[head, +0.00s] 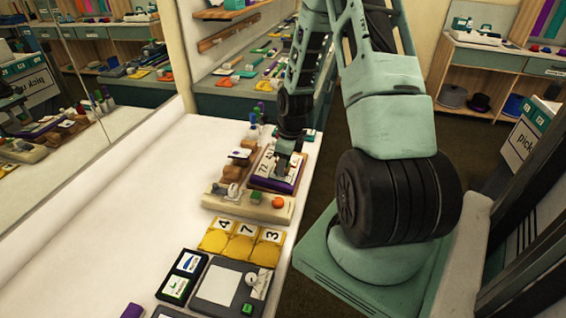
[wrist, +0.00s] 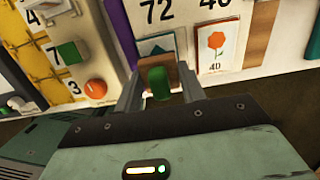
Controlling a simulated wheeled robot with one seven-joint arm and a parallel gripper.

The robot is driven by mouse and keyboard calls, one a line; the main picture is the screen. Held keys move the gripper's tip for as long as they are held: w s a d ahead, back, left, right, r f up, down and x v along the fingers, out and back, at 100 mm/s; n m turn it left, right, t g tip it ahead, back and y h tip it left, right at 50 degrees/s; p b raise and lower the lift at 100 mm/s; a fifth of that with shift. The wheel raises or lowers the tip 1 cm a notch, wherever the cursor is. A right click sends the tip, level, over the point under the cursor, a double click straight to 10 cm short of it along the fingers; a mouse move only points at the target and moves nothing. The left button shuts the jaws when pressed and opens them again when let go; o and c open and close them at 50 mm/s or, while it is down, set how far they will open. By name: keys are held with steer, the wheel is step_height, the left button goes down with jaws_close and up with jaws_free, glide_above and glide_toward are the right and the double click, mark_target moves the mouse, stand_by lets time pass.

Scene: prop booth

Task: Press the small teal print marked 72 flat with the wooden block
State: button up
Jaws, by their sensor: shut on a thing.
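My gripper (wrist: 160,85) is shut on the wooden block (wrist: 174,66), a small brown piece with a green part facing the wrist camera. The small teal print (wrist: 155,45) lies on a white board just beyond the block, under the number 72; the block hides its lower part. I cannot tell whether the block touches the print. In the head view my gripper (head: 286,155) is over the purple-edged board (head: 264,162) at the table's right side; block and print are too small to make out there.
A beige panel (head: 222,203) with a green button and orange knob stands in front of the board. Yellow numbered tiles (head: 243,243) and a grey tray (head: 200,296) lie nearer. The table's left side is clear.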

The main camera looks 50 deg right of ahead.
steer(key=shift+s+d+r+p, duration=0.1)
steer(key=shift+s+r+p, duration=0.05)
steer(key=shift+r+p, duration=0.65)
steer(key=shift+s+r+p, duration=0.1)
steer(key=shift+r+p, duration=0.5)
steer(key=shift+r, duration=0.4)
